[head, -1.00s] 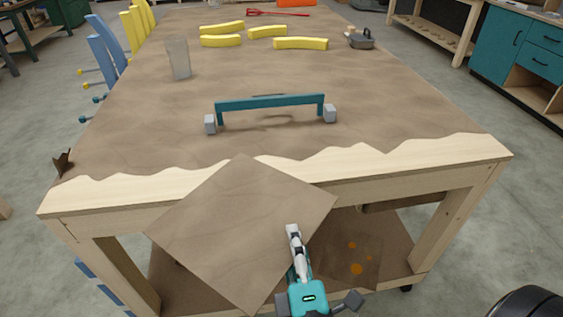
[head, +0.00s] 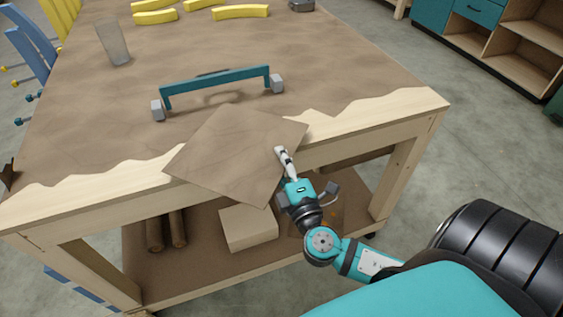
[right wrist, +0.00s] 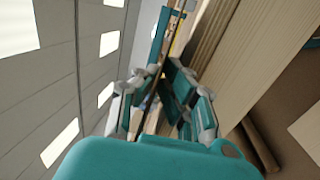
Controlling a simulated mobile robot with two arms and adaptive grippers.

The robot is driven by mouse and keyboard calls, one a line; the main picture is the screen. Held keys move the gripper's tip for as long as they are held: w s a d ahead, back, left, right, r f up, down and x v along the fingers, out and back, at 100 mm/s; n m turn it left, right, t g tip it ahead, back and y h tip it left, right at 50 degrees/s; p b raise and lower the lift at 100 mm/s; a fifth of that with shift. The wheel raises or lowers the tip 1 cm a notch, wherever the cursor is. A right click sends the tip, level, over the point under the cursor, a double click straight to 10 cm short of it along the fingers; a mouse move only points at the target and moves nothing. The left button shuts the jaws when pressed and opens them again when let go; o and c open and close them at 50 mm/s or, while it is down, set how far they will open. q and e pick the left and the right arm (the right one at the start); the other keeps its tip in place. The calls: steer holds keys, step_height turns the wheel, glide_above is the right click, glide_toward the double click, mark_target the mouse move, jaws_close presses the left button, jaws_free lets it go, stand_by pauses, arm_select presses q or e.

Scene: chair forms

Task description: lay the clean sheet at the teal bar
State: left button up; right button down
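The clean sheet (head: 235,152) is a plain brown square. My right gripper (head: 284,158) is shut on its right side and holds it over the table's pale front edge. Its far corner reaches over the brown tabletop, just in front of the teal bar (head: 215,85). The bar stands on the table between two grey blocks. I cannot tell whether the sheet touches the table. In the right wrist view the fingers (right wrist: 160,98) close around the sheet's thin edge, seen edge-on. My left gripper is not in view.
Yellow curved pieces (head: 240,12) lie at the back of the table (head: 330,65), and a clear cup (head: 113,45) stands at the left. The lower shelf holds a pale block (head: 248,228) and brown rolls (head: 168,232). The tabletop right of the bar is clear.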

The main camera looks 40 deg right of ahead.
step_height(320, 180, down, 3)
steer(key=shift+r, duration=0.2)
steer(key=c, duration=1.5)
jaws_free()
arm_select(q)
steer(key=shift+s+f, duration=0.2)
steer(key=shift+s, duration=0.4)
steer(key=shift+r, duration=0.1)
arm_select(e)
steer(key=shift+r, duration=0.15)
steer(key=shift+s+a+f, duration=0.1)
steer(key=shift+s+f, duration=0.1)
steer(key=shift+s, duration=0.05)
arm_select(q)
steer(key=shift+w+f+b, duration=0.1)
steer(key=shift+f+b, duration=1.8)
arm_select(e)
steer(key=shift+v, duration=5.75)
